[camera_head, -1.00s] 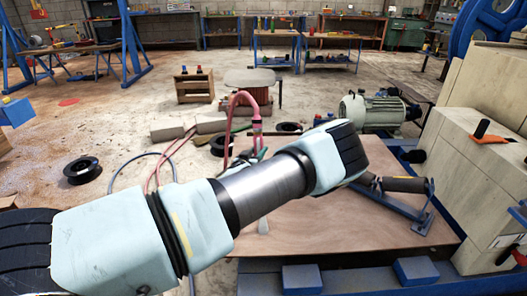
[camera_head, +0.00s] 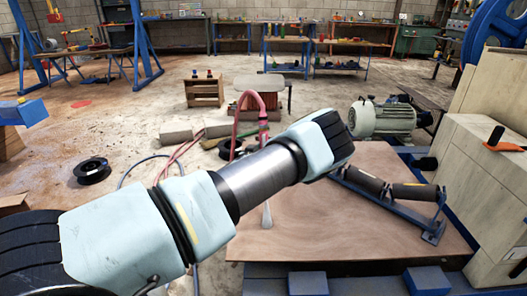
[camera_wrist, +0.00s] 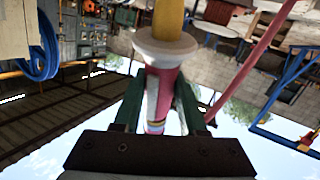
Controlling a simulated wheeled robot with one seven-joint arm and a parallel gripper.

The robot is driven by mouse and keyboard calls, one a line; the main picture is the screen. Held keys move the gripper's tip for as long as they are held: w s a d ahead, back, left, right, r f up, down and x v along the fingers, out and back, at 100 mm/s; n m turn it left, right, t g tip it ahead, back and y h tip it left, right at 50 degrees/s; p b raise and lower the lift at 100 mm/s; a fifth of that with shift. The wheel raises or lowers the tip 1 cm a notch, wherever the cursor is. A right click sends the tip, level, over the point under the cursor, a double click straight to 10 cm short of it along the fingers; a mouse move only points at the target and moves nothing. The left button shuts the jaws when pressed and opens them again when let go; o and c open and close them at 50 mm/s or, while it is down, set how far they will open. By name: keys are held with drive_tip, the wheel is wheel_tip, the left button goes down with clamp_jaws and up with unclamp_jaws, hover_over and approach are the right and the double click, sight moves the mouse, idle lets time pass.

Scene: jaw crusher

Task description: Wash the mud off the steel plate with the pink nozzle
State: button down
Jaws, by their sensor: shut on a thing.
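My gripper (camera_wrist: 158,112) shows in the wrist view, its green fingers closed around the pink nozzle (camera_wrist: 162,82). The nozzle has a white collar and a yellow front end pointing away from the wrist. In the head view the pink hose (camera_head: 240,104) arches up behind my arm, and my arm hides the gripper. A pale narrow cone (camera_head: 266,216) shows below my arm over a large flat brown sheet (camera_head: 330,240). I cannot tell whether the cone is water, or whether the sheet is the muddy steel plate.
A roller on a blue bracket (camera_head: 392,192) lies on the sheet's right side. A grey-green motor (camera_head: 382,118) stands behind it. A pale machine (camera_head: 480,170) blocks the right. A black spool (camera_head: 92,170) and loose hoses lie on the floor, which is fairly open at left.

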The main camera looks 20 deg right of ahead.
drive_tip(key=shift+w+d+b, duration=0.25)
drive_tip(key=shift+w+d, duration=0.1)
drive_tip(key=shift+w, duration=0.35)
drive_tip(key=shift+w+d+b, duration=0.2)
drive_tip(key=shift+w+d, duration=0.15)
drive_tip(key=shift+w, duration=0.35)
drive_tip(key=shift+w+d+b, duration=0.25)
drive_tip(key=shift+w+d, duration=0.1)
drive_tip(key=shift+w, duration=0.35)
